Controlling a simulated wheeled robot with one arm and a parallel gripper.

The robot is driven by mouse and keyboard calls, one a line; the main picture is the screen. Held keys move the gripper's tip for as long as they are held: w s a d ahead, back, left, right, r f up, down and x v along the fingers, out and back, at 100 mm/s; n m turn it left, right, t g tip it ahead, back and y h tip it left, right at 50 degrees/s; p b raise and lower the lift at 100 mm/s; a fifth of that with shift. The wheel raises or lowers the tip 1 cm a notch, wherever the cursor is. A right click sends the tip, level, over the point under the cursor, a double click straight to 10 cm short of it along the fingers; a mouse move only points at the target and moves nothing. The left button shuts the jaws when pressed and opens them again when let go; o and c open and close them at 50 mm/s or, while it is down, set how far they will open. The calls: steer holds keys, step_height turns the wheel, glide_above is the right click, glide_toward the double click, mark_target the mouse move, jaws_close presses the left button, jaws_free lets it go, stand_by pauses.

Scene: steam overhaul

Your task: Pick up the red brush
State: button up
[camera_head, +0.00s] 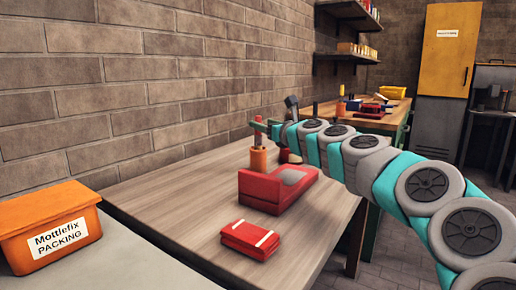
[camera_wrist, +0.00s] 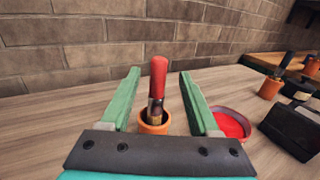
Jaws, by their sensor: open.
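The red brush stands upright, red handle up, in an orange cup; its handle shows in the wrist view (camera_wrist: 158,76) and, partly, in the head view (camera_head: 257,137). The orange cup (camera_wrist: 154,122) stands on the wooden bench near the brick wall and also shows in the head view (camera_head: 258,161). My gripper (camera_wrist: 159,73) is open, with one green finger on each side of the brush handle. A gap shows on both sides, and nothing is held. The brush's lower end is hidden inside the cup.
A red dish (camera_wrist: 230,122) lies close right of the cup, with a black object (camera_wrist: 292,130) beyond it. A red box-like object (camera_head: 278,189) and a red packet (camera_head: 250,239) lie on the bench. An orange lidded box (camera_head: 45,228) is at left. The brick wall runs behind.

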steer(key=shift+x, duration=1.15)
steer(key=shift+w+a+f, duration=0.2)
steer(key=shift+w+a, duration=0.25)
jaws_close()
